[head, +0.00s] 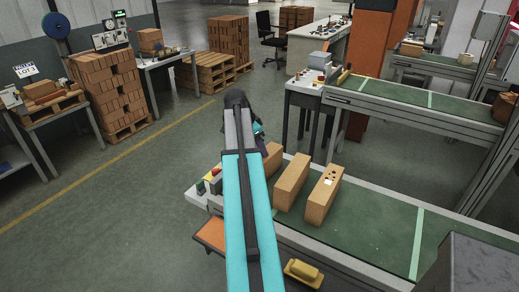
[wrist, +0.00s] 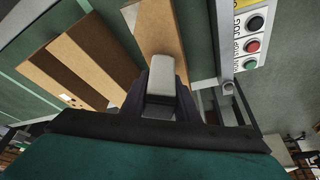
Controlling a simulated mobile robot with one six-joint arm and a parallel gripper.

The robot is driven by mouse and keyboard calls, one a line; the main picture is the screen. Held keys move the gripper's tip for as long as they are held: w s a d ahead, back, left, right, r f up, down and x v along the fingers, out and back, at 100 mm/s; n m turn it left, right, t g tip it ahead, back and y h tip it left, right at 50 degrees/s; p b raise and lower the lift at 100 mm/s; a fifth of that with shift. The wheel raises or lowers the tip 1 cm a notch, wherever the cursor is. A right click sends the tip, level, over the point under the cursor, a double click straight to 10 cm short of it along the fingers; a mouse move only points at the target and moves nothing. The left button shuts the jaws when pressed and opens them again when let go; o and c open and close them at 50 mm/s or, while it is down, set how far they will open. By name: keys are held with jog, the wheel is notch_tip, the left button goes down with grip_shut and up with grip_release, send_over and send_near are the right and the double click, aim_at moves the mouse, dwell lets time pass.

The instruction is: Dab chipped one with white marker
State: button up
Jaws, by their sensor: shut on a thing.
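Three tan bricks stand in a row on the green conveyor belt (head: 378,224). The right brick (head: 323,194) has dark chips and a white patch on top; in the wrist view it is the leftmost brick (wrist: 50,80), with the patch near its lower end. The middle brick (head: 290,183) and the left brick (head: 272,158) show no such marks. My gripper (wrist: 160,92) is shut on a pale grey block-like thing (wrist: 161,72), perhaps the marker, in front of the left brick (wrist: 162,28). Its far end is foreshortened.
A button panel (wrist: 250,35) is beside the belt, right of my gripper in the wrist view. A yellow block-like item (head: 303,271) lies at the belt's near side. Brick stacks (head: 105,90) and a workbench (head: 165,60) stand behind left. The grey floor at left is open.

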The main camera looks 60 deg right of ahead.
jog(key=shift+f, duration=0.5)
dwell(1.1)
jog(key=shift+r, duration=0.15)
jog(key=shift+r+p, duration=1.65)
jog(key=shift+r, duration=1.75)
